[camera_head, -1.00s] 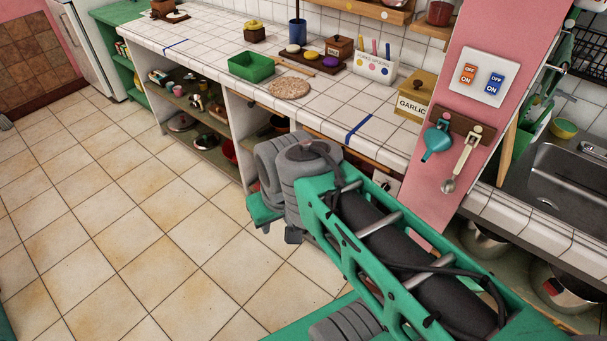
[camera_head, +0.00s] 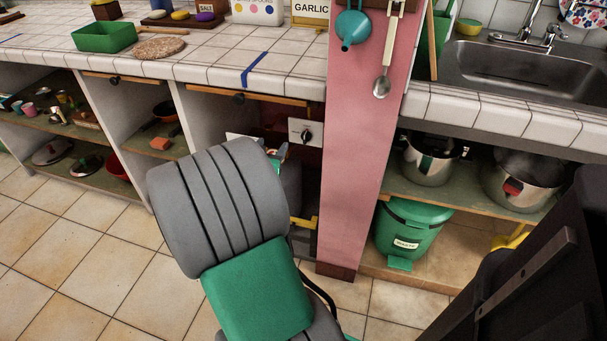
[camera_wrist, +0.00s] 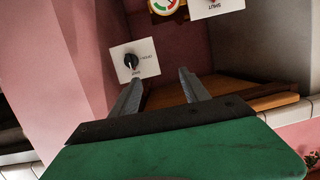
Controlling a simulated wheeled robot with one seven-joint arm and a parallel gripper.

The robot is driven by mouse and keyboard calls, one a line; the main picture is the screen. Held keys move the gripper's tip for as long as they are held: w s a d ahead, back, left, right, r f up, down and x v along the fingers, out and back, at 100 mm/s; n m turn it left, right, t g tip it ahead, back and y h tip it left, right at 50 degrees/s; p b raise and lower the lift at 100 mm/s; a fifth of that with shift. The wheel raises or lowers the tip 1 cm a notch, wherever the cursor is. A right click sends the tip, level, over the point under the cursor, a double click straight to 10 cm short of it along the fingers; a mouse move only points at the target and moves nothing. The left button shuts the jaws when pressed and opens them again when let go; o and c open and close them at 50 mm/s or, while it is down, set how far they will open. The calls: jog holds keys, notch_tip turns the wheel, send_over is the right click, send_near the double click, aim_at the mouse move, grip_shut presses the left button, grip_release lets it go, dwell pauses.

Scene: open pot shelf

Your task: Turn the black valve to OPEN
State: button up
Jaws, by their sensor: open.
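A black valve knob (camera_wrist: 131,61) sits on a white square plate on the pink wall, left of my fingers in the wrist view. Small lettering stands to its right and below it, too small to read surely. In the head view a black knob (camera_head: 306,134) on a white plate shows under the counter, left of the pink pillar. My gripper (camera_wrist: 160,76) is open and empty, its two grey fingers apart, with the left fingertip nearest the knob's plate. I cannot tell the depth between them. In the head view my arm hides most of my gripper.
A yellow-rimmed gauge (camera_wrist: 166,5) and a second white plate (camera_wrist: 216,6) marked SHUT upside down are at the wrist view's top. The pink pillar (camera_head: 362,150) stands right of the knob's bay. A green bin (camera_head: 411,228) and pots are beyond it. A wooden strip (camera_wrist: 215,92) lies past my fingers.

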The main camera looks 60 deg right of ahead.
aim_at(304, 140)
jog(key=s+d+f+h+b, duration=0.3)
jog(key=s+d+f+b, duration=0.1)
jog(key=s+d+f, duration=0.15)
jog(key=d, duration=0.2)
jog(key=w+d, duration=0.1)
jog(key=d, duration=0.3)
jog(key=shift+w+d+r, duration=0.15)
jog(key=shift+d+r, duration=0.1)
jog(key=shift+d, duration=0.05)
jog(key=shift+c, duration=0.5)
grip_shut()
